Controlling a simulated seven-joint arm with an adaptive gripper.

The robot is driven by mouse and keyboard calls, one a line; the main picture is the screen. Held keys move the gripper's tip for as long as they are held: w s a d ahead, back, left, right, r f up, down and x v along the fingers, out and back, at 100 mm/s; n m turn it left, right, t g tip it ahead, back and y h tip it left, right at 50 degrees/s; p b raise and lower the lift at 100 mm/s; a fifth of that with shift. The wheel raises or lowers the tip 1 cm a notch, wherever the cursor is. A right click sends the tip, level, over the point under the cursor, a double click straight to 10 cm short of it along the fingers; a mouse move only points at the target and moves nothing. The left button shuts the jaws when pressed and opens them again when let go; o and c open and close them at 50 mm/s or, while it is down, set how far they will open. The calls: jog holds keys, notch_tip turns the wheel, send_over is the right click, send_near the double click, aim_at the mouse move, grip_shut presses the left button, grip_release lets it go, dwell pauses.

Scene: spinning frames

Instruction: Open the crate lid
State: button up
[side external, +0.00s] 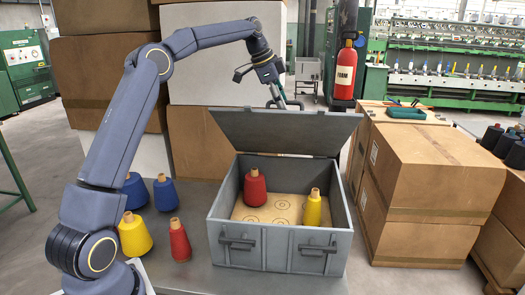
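A grey crate (281,258) stands on the table with its lid (287,130) raised, tilted up and back from the rear edge. My gripper (284,104) is just above and behind the lid's upper edge. Its fingertips are partly hidden by the lid, so I cannot tell how far apart they are or whether they touch it. Inside the crate, a red yarn cone (255,188) stands at the back left and a yellow yarn cone (313,209) at the front right, on a tan board with printed circles.
Two blue cones (165,193), a yellow cone (134,236) and a red cone (180,241) stand on the table left of the crate. Cardboard boxes (425,180) are close on the right; more boxes (195,140) rise behind. A red extinguisher (346,72) hangs behind.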

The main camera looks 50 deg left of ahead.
jog(key=v, duration=1.2)
